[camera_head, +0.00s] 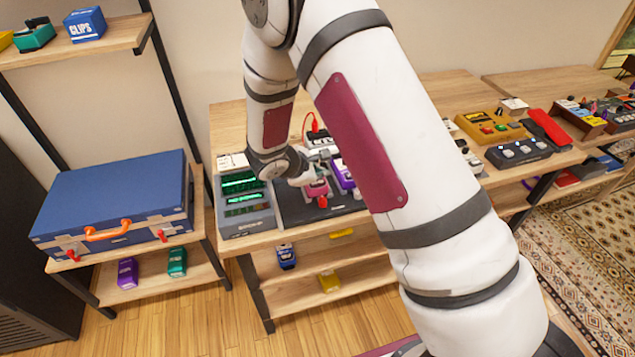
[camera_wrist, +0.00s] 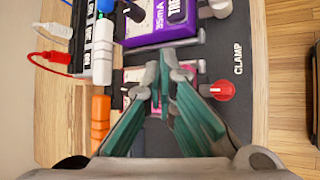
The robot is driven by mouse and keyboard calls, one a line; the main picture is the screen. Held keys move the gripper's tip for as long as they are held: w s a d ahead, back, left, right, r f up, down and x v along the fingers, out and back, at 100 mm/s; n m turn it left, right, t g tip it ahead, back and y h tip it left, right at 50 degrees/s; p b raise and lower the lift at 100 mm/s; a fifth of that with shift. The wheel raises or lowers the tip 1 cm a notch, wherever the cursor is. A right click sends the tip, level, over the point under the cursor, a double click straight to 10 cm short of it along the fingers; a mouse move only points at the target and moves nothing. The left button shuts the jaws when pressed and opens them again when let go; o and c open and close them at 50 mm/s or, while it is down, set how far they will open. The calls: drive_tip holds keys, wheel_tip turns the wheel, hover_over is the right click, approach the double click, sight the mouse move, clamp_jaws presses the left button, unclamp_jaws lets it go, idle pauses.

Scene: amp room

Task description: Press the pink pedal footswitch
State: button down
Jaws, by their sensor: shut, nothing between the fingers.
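The pink pedal (camera_head: 318,188) sits on a dark board (camera_head: 290,208) on the wooden table, left of a purple pedal (camera_head: 343,174). My gripper (camera_head: 303,180) is at the pink pedal, its fingers closed together and empty. In the wrist view my gripper's fingertips (camera_wrist: 163,76) are over the pink pedal (camera_wrist: 128,101) and hide most of it, including its footswitch. I cannot tell whether they touch it. The purple pedal (camera_wrist: 160,22) lies just beyond the fingertips. A red knob (camera_wrist: 222,90) is to the right.
A grey device with green displays (camera_head: 246,200) stands left of the board. A white unit (camera_wrist: 99,48) with a red cable (camera_wrist: 50,62) is beside the pedals. A blue case (camera_head: 115,200) rests on the left shelf. More pedals (camera_head: 490,128) stand further right.

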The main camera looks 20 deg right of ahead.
sight(319, 184)
drive_tip(key=shift+f, duration=0.1)
drive_tip(key=shift+f, duration=0.3)
drive_tip(key=shift+f+b, duration=0.5)
drive_tip(key=shift+b, duration=0.05)
idle(0.7)
idle(0.4)
drive_tip(key=shift+r+p, duration=0.4)
drive_tip(key=shift+r, duration=0.5)
drive_tip(key=shift+r+p, duration=0.95)
drive_tip(key=shift+r, duration=1.6)
